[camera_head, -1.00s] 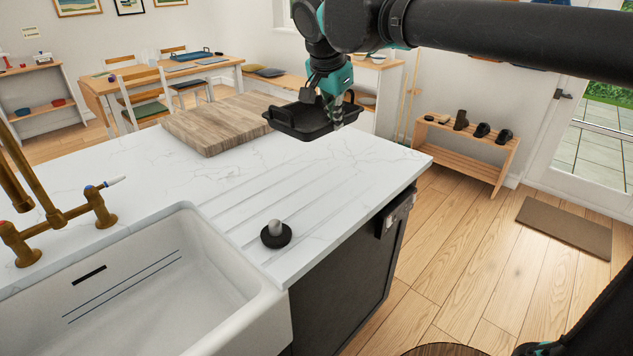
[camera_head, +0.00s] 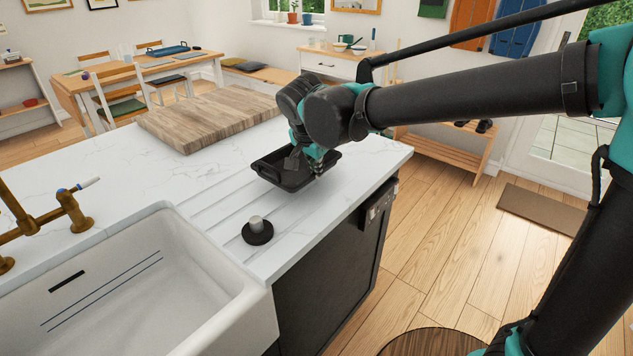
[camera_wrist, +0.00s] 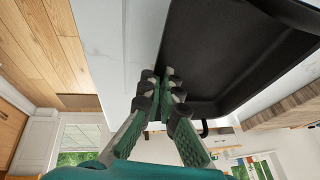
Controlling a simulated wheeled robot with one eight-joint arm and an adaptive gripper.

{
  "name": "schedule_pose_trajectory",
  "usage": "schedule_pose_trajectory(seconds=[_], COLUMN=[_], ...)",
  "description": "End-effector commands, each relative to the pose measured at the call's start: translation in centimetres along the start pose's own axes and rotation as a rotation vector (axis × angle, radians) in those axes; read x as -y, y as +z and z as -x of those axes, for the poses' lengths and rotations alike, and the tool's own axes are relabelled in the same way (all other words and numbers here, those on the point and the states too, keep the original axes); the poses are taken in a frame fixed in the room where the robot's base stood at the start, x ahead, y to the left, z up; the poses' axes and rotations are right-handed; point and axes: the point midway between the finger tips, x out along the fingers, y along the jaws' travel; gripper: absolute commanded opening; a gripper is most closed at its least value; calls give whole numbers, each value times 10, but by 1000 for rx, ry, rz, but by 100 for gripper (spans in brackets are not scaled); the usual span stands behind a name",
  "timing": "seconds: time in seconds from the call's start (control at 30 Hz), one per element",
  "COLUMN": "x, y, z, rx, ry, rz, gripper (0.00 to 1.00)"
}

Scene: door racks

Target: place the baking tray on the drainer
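The black baking tray (camera_head: 268,168) is roughly level over the grooved drainer (camera_head: 212,208) in the white worktop, towards its far end. Whether its base touches the worktop is unclear. My gripper (camera_head: 318,172) is at the tray's right side, reaching down from above. In the wrist view my gripper (camera_wrist: 165,88) has its fingers close together at the rim of the tray (camera_wrist: 225,50), shut on it. My arm hides part of the tray's far right side in the head view.
A black round stopper-like object with a grey knob (camera_head: 257,231) stands on the worktop near the sink (camera_head: 150,290). A wooden board (camera_head: 208,118) lies behind the drainer. A brass tap (camera_head: 70,210) stands at left. The worktop's right edge is close to the tray.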

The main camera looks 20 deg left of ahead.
Motion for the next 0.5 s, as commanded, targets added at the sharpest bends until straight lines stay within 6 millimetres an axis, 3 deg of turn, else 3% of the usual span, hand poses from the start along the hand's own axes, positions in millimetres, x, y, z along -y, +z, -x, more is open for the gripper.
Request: schedule_pose_trajectory(seconds=[0.3, 0.5], x=[-7, -7], y=[13, 14], z=[-32, -35], rx=[0, 0], ry=[0, 0], rz=[0, 0], gripper=[0, 0])
